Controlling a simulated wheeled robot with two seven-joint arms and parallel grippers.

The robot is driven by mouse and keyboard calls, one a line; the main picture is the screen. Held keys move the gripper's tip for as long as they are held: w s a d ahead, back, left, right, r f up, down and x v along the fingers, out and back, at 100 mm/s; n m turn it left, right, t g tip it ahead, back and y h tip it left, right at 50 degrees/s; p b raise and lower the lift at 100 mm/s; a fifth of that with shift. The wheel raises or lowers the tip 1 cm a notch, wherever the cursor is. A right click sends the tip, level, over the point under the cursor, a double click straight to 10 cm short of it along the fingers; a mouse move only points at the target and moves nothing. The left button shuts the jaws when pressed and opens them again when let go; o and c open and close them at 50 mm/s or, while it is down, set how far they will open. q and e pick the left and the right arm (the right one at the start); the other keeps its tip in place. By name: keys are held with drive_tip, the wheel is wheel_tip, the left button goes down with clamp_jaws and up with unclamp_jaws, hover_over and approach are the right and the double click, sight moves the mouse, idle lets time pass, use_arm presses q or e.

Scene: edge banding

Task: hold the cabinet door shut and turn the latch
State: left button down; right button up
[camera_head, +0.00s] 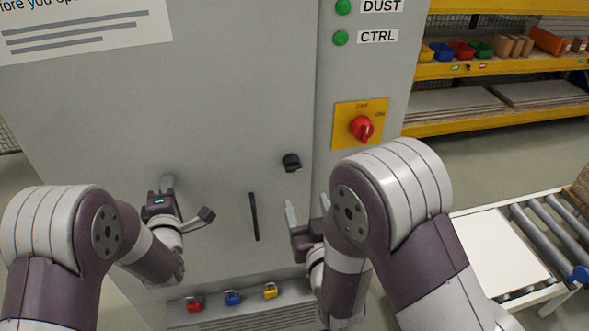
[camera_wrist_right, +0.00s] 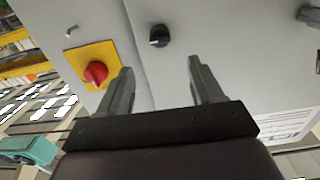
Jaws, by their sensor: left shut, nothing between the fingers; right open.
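The grey cabinet door (camera_head: 225,100) fills the middle of the head view and looks about flush with the frame along its right seam. The black latch knob (camera_head: 292,163) sits near that edge; it also shows in the right wrist view (camera_wrist_right: 159,36). A black bar handle (camera_head: 254,216) is lower on the door. My left gripper (camera_head: 167,182) is shut and empty, its tips at or close to the door's left part; contact is unclear. My right gripper (camera_head: 307,206) is open and empty below the latch. In its wrist view the latch lies just beyond the spread fingertips (camera_wrist_right: 160,67).
A red rotary switch (camera_head: 361,128) on a yellow plate protrudes right of the latch. Red (camera_head: 194,304), blue (camera_head: 233,298) and yellow (camera_head: 270,290) padlocks are along the bottom. A roller conveyor (camera_head: 545,240) and a yellow shelf (camera_head: 500,63) stand at the right.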

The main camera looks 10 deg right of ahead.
sight(294, 169)
drive_tip(key=w, duration=1.1)
drive_tip(key=shift+w+r, duration=0.1)
drive_tip(key=shift+w, duration=0.3)
drive_tip(key=c, duration=1)
